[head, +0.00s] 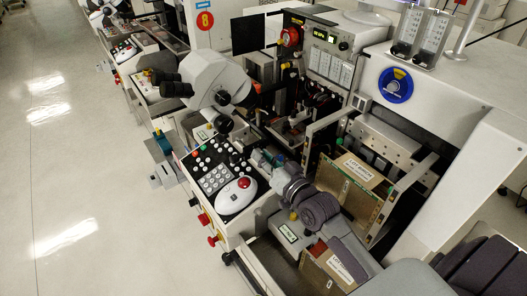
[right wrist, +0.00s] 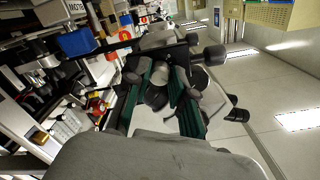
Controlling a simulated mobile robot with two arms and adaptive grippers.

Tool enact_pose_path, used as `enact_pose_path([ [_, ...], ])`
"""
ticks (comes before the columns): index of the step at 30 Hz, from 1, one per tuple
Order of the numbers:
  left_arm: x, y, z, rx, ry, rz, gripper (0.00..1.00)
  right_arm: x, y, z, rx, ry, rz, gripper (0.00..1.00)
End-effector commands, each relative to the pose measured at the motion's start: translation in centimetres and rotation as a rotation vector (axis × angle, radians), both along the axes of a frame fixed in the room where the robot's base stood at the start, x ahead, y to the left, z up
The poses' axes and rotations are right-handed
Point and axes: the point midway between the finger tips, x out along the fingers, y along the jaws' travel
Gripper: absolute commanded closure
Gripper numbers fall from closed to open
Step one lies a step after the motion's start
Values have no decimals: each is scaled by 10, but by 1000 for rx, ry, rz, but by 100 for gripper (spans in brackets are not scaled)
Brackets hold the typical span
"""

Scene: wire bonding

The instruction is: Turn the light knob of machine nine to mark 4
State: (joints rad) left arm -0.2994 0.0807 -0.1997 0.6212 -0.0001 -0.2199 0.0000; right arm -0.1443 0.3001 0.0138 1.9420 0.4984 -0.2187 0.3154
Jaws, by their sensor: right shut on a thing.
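The near machine bears a round blue sign (head: 396,84); its number is not legible to me. Its sloping control panel (head: 222,180) has a keypad, several coloured buttons, dark knobs and a white mouse-like control with a red top. My right gripper (head: 258,158) is at the upper right edge of this panel, its arm coming from the lower right. In the right wrist view its green-sided fingers (right wrist: 162,85) are close together around a small dark part that looks like a knob. The knob's mark and pointer are hidden. My left gripper is out of view.
A grey microscope head (head: 212,78) stands just behind the panel. An open-framed magazine holder with a labelled box (head: 356,172) is to the right of my right arm. Another machine with a red sign (head: 204,20) stands farther back. The floor (head: 90,180) at left is clear.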

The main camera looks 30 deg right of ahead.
Motion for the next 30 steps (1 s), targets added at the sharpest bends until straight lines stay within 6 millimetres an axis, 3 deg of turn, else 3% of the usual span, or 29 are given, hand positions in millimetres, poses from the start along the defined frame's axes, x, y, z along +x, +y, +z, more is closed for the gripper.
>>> enact_pose_path([
  [15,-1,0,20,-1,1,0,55,0,0,0,336,48,0,100],
  [30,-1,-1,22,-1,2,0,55,0,0,0,397,55,0,100],
])
